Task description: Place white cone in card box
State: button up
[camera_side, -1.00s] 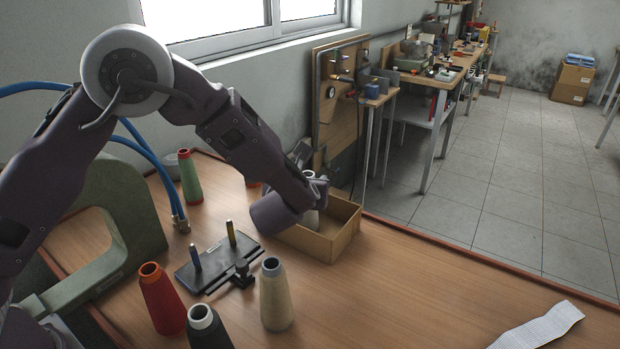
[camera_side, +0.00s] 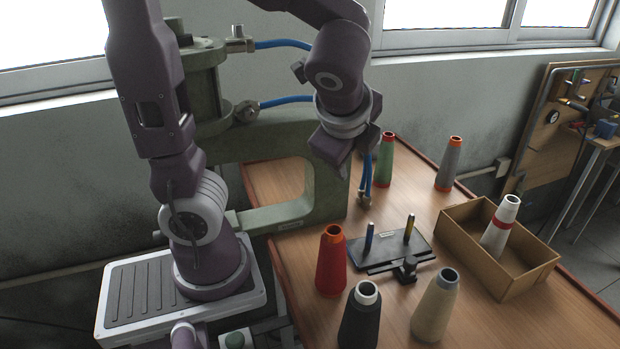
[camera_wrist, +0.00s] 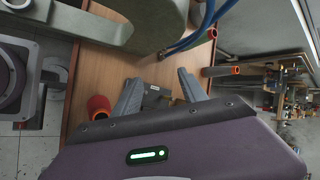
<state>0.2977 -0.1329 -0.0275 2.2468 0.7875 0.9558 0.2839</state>
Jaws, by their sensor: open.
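The white cone (camera_side: 502,227), with a red band around it, stands inside the card box (camera_side: 532,277), leaning slightly. My gripper (camera_side: 350,152) is up and to the left, in front of the green press, well apart from the box. In the wrist view its two fingers (camera_wrist: 160,92) are spread with nothing held between them. The cone and box cannot be made out in the wrist view.
A black fixture (camera_side: 385,252) with two pegs lies mid-table. Red (camera_side: 331,262), black (camera_side: 359,318), cream (camera_side: 436,305), green (camera_side: 385,162) and grey (camera_side: 448,165) cones stand around it. The green press (camera_side: 275,150) with blue hoses is behind. The table's front right is clear.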

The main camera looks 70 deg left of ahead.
jog(key=s+d+r+n+t+h, duration=0.1)
jog(key=s+d+r+n+h, duration=0.1)
jog(key=s+d+n+h, duration=0.4)
jog(key=s+d+n, duration=0.1)
jog(key=s+n, duration=0.4)
jog(key=n, duration=0.1)
